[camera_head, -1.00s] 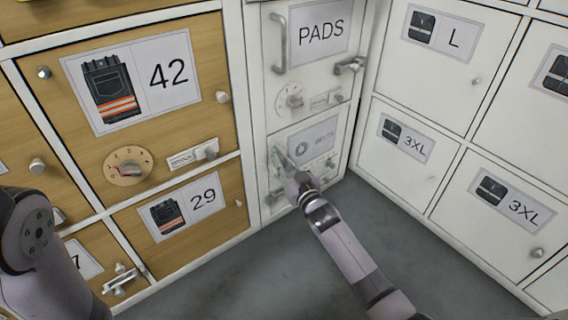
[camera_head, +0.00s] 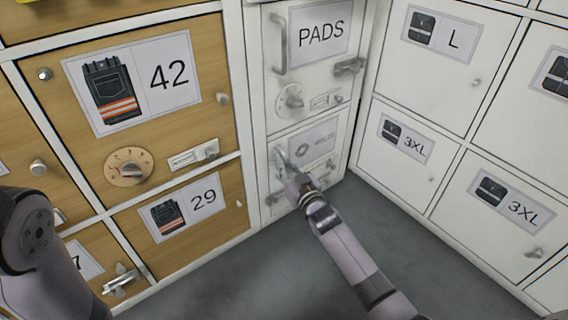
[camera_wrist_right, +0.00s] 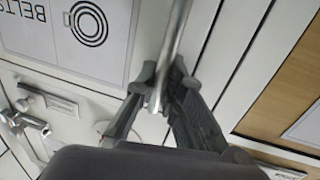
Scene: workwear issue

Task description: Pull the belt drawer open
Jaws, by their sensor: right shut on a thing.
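The belt drawer (camera_head: 313,143) is a white front low in the narrow white column, under the PADS door. Its label, with a coiled belt drawing (camera_wrist_right: 88,22), shows at the upper left of the right wrist view. My right gripper (camera_head: 282,158) is at the left side of this front. In the wrist view its two fingers (camera_wrist_right: 160,98) are closed around the drawer's metal bar handle (camera_wrist_right: 176,38). The drawer looks shut or nearly so; I cannot tell if there is a small gap. My left arm shows at the lower left, but its gripper is out of view.
The PADS door (camera_head: 318,35) with its handle and dial is directly above. Wooden lockers marked 42 (camera_head: 150,75) and 29 (camera_head: 190,205) stand to the left. The grey floor (camera_head: 270,275) in front is clear.

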